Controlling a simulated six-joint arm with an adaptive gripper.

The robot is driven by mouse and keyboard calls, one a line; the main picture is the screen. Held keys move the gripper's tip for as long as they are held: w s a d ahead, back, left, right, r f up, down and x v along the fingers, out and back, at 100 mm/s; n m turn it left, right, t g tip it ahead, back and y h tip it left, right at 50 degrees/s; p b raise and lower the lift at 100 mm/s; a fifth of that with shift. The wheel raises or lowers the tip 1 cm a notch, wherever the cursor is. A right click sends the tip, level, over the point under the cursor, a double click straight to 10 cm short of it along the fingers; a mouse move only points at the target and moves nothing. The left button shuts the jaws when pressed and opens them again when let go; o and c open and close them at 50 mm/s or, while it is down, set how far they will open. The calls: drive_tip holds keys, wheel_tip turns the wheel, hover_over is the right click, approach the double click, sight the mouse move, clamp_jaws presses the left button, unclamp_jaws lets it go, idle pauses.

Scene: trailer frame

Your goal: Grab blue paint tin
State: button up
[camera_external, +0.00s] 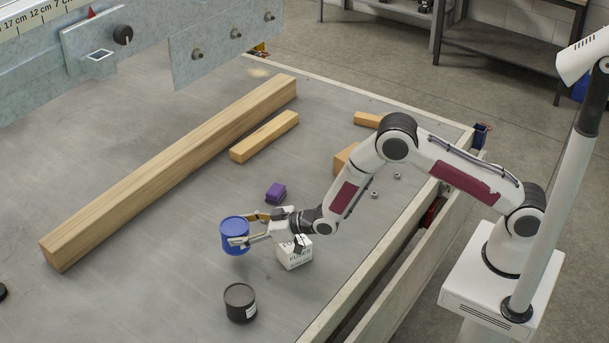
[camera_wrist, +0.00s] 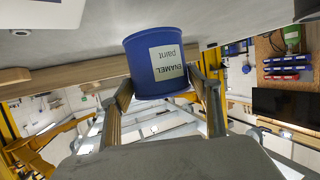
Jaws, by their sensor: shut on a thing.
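The blue paint tin (camera_external: 234,234) is a short round can on the grey trailer bed, left of my arm. My gripper (camera_external: 245,228) reaches it from the right with a finger on each side, shut on the tin. In the wrist view the tin (camera_wrist: 157,62) sits between the fingertips of my gripper (camera_wrist: 165,88). Its white label reads "ENAMEL paint" and appears upside down. The tin looks upright; I cannot tell whether it touches the bed.
A white box (camera_external: 294,252) stands right beneath my wrist. A long timber beam (camera_external: 170,170) crosses the bed. A grey metal beam (camera_external: 225,45) hangs above at the back left.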

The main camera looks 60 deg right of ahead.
drive_tip(key=shift+r, duration=2.15)
